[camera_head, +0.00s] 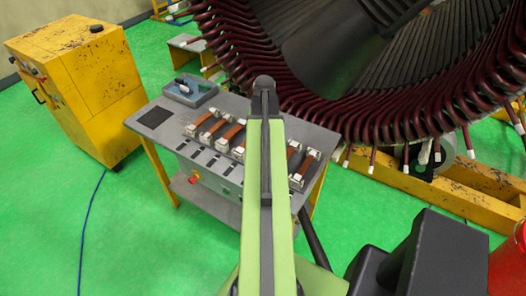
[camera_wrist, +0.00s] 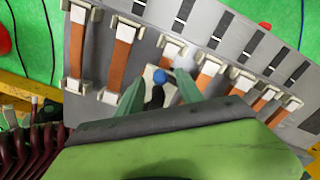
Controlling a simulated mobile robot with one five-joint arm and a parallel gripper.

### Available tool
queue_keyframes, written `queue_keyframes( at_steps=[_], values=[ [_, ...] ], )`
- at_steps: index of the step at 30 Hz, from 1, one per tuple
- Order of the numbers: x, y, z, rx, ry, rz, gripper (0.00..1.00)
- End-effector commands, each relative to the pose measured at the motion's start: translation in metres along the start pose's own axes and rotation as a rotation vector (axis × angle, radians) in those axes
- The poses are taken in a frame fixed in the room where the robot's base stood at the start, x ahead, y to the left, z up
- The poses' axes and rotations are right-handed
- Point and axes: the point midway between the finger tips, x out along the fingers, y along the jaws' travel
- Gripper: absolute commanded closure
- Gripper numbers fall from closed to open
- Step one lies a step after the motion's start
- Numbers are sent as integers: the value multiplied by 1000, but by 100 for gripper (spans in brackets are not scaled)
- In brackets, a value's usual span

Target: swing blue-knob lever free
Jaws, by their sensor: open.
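The blue knob (camera_wrist: 159,76) shows near the middle of the wrist view, on a short dark lever (camera_wrist: 157,97) by a pale clamp block on the bench. My gripper (camera_wrist: 160,82) is open, with one green finger on each side of the knob and lever. I cannot tell whether either finger touches them. The lower part of the lever is hidden by my gripper body. In the head view my own arm covers the middle of the grey bench (camera_head: 236,107), and the knob and gripper cannot be seen there.
Several orange-brown bars (camera_wrist: 125,52) in white clamps line the bench. A blue-grey tray (camera_head: 203,94) sits at its back left. The large stator with dark red coils (camera_head: 330,112) overhangs the bench's right side. A yellow cabinet (camera_head: 85,75) stands left. Green floor lies open in front.

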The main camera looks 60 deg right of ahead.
Motion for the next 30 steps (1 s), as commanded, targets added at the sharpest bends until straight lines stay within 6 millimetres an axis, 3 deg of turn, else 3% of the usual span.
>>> queue_keyframes(
  at_steps=[1,10,20,24,25,30],
  values=[
    [10,0,0,0,0,0,57],
    [9,0,0,0,0,0,57],
    [9,0,0,0,0,0,100],
    [9,0,0,0,0,0,100],
    [9,-7,16,-1,0,0,100],
    [9,-1,2,11,0,0,100]
  ],
)
